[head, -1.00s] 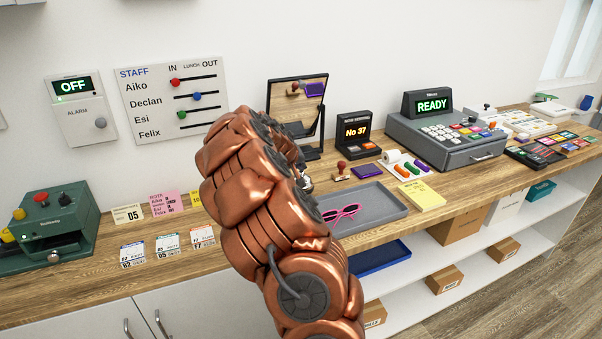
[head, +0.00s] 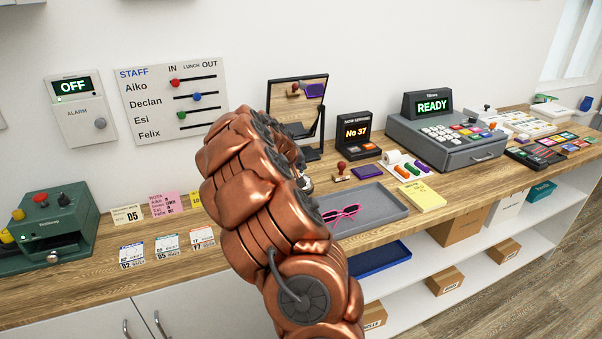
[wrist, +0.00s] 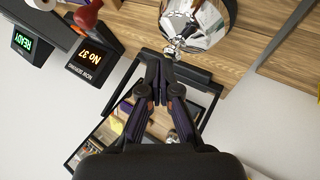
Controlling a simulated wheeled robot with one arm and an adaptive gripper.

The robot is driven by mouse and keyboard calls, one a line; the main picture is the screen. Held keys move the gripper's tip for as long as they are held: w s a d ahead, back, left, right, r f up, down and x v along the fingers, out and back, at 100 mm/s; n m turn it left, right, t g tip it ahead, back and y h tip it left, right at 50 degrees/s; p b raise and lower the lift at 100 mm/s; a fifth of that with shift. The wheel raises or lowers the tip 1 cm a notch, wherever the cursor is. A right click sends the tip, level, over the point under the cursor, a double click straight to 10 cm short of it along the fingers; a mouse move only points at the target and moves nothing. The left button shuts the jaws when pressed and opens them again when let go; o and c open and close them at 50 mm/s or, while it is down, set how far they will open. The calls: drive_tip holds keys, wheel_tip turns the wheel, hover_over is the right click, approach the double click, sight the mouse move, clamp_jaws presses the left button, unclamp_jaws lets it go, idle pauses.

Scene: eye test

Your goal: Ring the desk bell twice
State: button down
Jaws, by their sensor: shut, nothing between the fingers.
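The desk bell (wrist: 198,22) is a shiny chrome dome at the top of the wrist view, partly cut off by the frame edge. Its small top button (wrist: 173,46) points toward my fingers. My gripper (wrist: 160,58) is shut and empty, with its fingertips close to the button. I cannot tell whether they touch it. In the head view only a small silver part of the bell (head: 306,184) shows beside my copper arm, which hides the rest of it and my gripper.
A mirror (head: 325,112) stands behind the bell. A grey tray (head: 385,205) with pink glasses (head: 342,213) lies to the right. A number display (head: 356,131), a red-handled stamp (head: 341,169) and a cash register (head: 440,135) stand further right. A green machine (head: 55,228) is at the left.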

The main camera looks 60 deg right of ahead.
sight(300, 172)
drive_tip(key=shift+r, duration=0.55)
drive_tip(key=shift+r+p, duration=0.35)
drive_tip(key=shift+r, duration=2.15)
